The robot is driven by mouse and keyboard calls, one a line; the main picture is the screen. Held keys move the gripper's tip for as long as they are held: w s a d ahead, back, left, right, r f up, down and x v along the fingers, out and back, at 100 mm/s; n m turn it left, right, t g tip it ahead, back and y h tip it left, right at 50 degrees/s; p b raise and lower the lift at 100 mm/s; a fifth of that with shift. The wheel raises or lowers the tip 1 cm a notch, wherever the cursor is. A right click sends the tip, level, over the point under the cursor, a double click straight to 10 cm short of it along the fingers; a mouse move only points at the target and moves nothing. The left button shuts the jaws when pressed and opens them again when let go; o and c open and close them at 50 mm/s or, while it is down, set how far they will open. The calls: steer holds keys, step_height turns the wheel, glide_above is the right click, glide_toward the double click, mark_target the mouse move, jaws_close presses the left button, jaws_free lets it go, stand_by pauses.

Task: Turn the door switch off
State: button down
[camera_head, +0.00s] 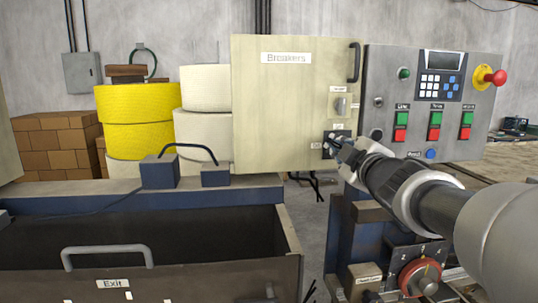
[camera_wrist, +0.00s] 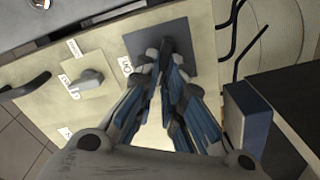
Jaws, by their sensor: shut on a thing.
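The cream cabinet door (camera_head: 270,110) is marked "Breakers". Near its lower right corner is a dark square switch plate (camera_head: 329,136), which also shows in the wrist view (camera_wrist: 191,45). My gripper (camera_head: 334,147) reaches this plate from the right. In the wrist view its blue-padded fingers (camera_wrist: 167,50) converge at the plate and are shut on the switch's dark handle. The fingers cover most of the handle, so its setting cannot be told. A small label beside the plate in the wrist view seems to read "ON".
A grey knob (camera_head: 341,105) sits above the switch on the same door, with a black door handle (camera_head: 354,62) higher up. A button panel (camera_head: 433,100) with a red stop button (camera_head: 496,77) is close on the right. A metal drawer (camera_head: 200,272) is below.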

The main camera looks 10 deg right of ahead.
steer(key=n+b, duration=0.1)
steer(key=n, duration=0.1)
steer(key=n+b, duration=0.2)
steer(key=n, duration=0.1)
steer(key=shift+a+f+n, duration=0.1)
steer(key=shift+f+n, duration=0.2)
stand_by(0.4)
steer(key=c, duration=1.7)
jaws_free()
